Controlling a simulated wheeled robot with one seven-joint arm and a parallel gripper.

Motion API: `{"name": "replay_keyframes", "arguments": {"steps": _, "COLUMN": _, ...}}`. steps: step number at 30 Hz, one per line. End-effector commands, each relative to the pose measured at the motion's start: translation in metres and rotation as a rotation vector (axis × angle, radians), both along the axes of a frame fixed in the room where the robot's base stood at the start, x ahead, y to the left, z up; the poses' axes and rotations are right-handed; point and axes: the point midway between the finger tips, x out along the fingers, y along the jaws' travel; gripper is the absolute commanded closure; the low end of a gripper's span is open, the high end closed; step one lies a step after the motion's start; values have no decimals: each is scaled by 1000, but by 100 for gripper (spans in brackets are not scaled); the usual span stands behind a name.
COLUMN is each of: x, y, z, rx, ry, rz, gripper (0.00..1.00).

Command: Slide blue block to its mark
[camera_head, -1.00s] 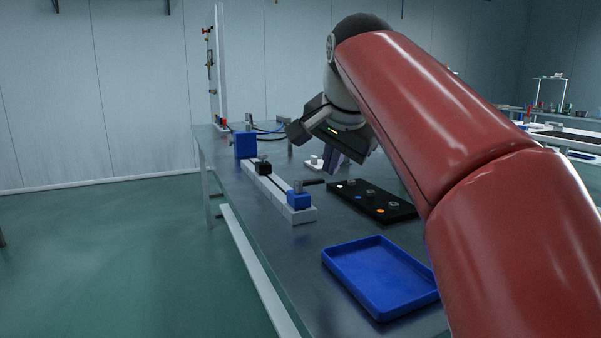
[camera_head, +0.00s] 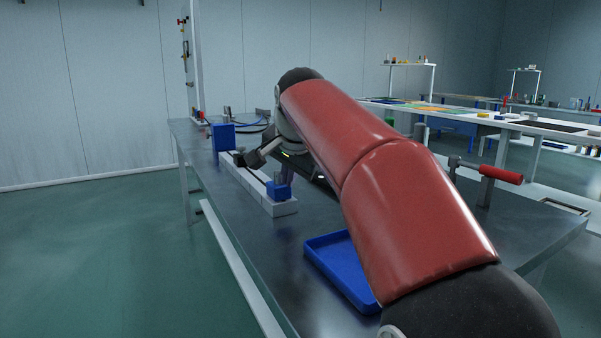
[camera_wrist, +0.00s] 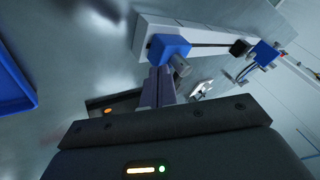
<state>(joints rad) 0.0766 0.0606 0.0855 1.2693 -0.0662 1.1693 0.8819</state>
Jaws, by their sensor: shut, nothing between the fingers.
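The blue block (camera_head: 277,190) sits at the near end of a pale rail (camera_head: 249,184) with a dark slot along its top. In the wrist view the same blue block (camera_wrist: 167,47) is just beyond my fingertips, with a grey cylindrical knob on its side. My gripper (camera_wrist: 160,72) is shut and empty, its fingertips right beside the block; I cannot tell if they touch it. In the head view my gripper (camera_head: 287,176) is partly hidden by my arm. A black block (camera_wrist: 239,47) sits farther along the rail. I cannot make out a mark.
A larger blue box (camera_head: 223,137) stands at the rail's far end, with cables near it. A blue tray (camera_head: 316,254) lies on the near table, partly behind my arm. A red-handled fixture (camera_head: 499,172) stands at the right. The table left of the tray is clear.

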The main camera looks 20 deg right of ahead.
Motion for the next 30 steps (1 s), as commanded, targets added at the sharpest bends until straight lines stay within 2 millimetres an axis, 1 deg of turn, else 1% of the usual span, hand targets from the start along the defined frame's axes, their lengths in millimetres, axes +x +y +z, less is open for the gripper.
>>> {"name": "replay_keyframes", "arguments": {"steps": 3, "x": 5, "y": 4, "z": 1, "rx": 1, "ry": -1, "rz": 0, "gripper": 100}}
{"name": "replay_keyframes", "arguments": {"steps": 13, "x": 6, "y": 4, "z": 0, "rx": 1, "ry": -1, "rz": 0, "gripper": 100}}
{"name": "replay_keyframes", "arguments": {"steps": 16, "x": 10, "y": 5, "z": 2, "rx": 1, "ry": 1, "rz": 0, "gripper": 100}}
{"name": "replay_keyframes", "arguments": {"steps": 20, "x": 31, "y": 9, "z": 6, "rx": 0, "ry": 5, "rz": 1, "gripper": 100}}
{"name": "replay_keyframes", "arguments": {"steps": 23, "x": 53, "y": 13, "z": 8, "rx": 0, "ry": 4, "rz": 1, "gripper": 100}}
{"name": "replay_keyframes", "arguments": {"steps": 27, "x": 84, "y": 20, "z": 6, "rx": 1, "ry": 2, "rz": 0, "gripper": 100}}
{"name": "replay_keyframes", "arguments": {"steps": 30, "x": 100, "y": 23, "z": 3, "rx": 1, "ry": 1, "rz": 0, "gripper": 100}}
